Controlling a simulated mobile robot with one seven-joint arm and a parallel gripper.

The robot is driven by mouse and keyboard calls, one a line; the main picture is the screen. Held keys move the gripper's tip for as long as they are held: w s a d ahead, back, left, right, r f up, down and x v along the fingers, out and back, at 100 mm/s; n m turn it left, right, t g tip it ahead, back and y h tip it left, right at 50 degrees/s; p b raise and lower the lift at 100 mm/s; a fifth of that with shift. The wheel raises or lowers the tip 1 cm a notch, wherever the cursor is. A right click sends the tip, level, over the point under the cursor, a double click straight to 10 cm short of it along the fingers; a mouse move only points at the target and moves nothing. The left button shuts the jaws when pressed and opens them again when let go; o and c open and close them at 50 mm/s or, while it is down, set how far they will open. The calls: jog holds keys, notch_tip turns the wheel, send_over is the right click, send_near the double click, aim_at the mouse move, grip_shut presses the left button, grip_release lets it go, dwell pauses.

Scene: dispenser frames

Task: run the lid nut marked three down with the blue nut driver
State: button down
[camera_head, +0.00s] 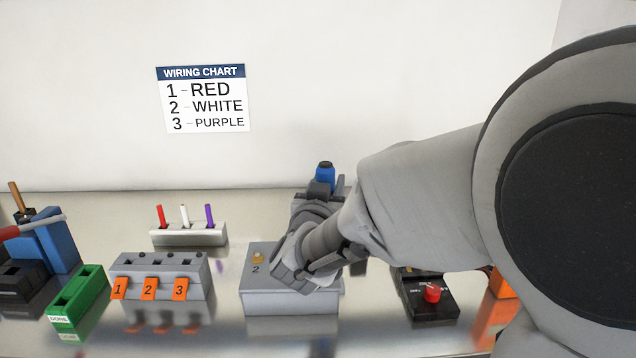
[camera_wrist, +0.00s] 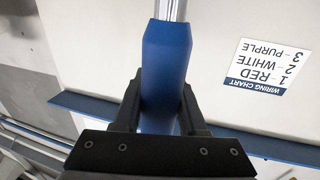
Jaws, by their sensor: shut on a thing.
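My gripper (camera_wrist: 160,115) is shut on the blue nut driver (camera_wrist: 166,65). In the wrist view its blue handle sits between the fingers and its metal shaft runs out of the top of the picture. In the head view the blue handle end (camera_head: 325,172) shows above my gripper (camera_head: 322,188), behind the grey box (camera_head: 290,302). A brass-coloured nut (camera_head: 258,257) by the mark 2 shows on the box lid. My arm covers the right part of the lid, and the nut marked three is not visible. The driver's tip is hidden.
A grey block (camera_head: 195,270) with orange tags 1, 2, 3 stands left of the box. A rack (camera_head: 188,235) of red, white and purple pieces is behind it. A green holder (camera_head: 77,300) is at left, a black switch box (camera_head: 428,300) with red knob at right.

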aim_at(326, 161)
jog(key=shift+f, duration=0.15)
jog(key=shift+r+p, duration=2.1)
jog(key=shift+r, duration=0.6)
